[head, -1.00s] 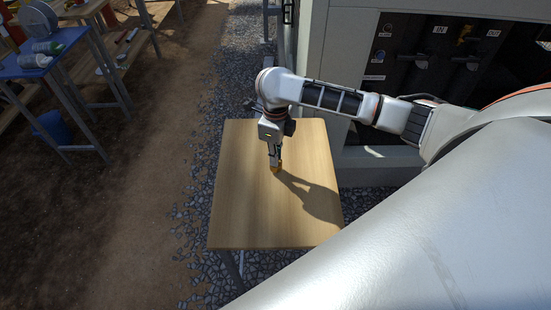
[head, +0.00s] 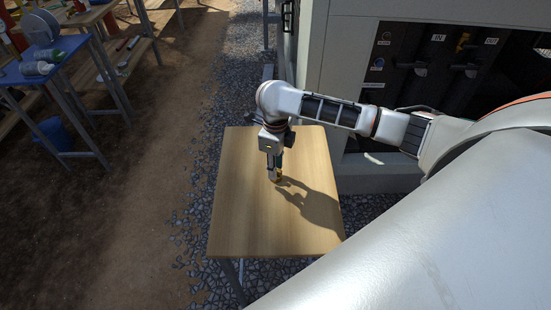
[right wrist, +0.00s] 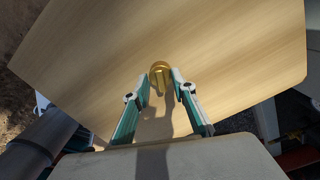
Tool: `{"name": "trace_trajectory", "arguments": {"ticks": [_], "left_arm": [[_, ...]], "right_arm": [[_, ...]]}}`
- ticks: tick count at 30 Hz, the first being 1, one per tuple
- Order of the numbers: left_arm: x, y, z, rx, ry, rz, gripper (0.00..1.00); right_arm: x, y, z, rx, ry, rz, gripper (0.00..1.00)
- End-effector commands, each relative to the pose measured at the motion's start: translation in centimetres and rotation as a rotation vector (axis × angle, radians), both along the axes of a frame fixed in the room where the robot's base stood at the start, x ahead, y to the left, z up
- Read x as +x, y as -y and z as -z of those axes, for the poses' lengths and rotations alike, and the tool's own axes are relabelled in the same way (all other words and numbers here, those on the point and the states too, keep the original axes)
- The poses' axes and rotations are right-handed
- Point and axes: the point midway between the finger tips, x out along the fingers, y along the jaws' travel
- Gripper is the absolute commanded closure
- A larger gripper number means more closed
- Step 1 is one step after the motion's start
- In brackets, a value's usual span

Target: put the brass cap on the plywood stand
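The brass cap (head: 278,177) is a small gold round piece on the plywood stand (head: 240,215), near the middle of its top. It also shows in the right wrist view (right wrist: 160,71). My right gripper (head: 275,177) points down at the cap from above. In the right wrist view its two fingers (right wrist: 160,76) are spread, one on each side of the cap, with a narrow gap between fingertips and cap. The cap appears to rest on the wood. My left gripper is not in view.
A grey chiller cabinet (head: 350,60) with dark panels stands behind and right of the stand. A blue table (head: 50,65) with bottles is at the far left. Gravel surrounds the stand, and the rest of its top is clear.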

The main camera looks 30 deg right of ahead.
Motion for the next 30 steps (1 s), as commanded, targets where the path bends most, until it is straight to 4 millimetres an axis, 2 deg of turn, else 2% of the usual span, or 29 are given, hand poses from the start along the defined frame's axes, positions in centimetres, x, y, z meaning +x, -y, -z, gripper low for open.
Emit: {"name": "trace_trajectory", "arguments": {"ticks": [5, 12, 18, 24, 30], "left_arm": [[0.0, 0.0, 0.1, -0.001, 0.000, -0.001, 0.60], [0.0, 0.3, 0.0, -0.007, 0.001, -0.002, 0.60], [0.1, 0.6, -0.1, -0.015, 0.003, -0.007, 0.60], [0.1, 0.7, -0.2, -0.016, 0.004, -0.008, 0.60], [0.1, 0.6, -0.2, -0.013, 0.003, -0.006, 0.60]], "right_arm": [[0.2, 0.1, -2.5, -0.002, 0.006, -0.001, 0.74], [0.2, 0.1, -7.6, -0.003, 0.007, -0.002, 0.74], [0.1, 0.1, -10.6, -0.002, 0.004, 0.000, 0.74], [0.0, 0.1, -11.9, -0.002, 0.002, -0.002, 0.74], [0.0, 0.0, -11.9, -0.001, 0.001, -0.001, 0.74]]}}
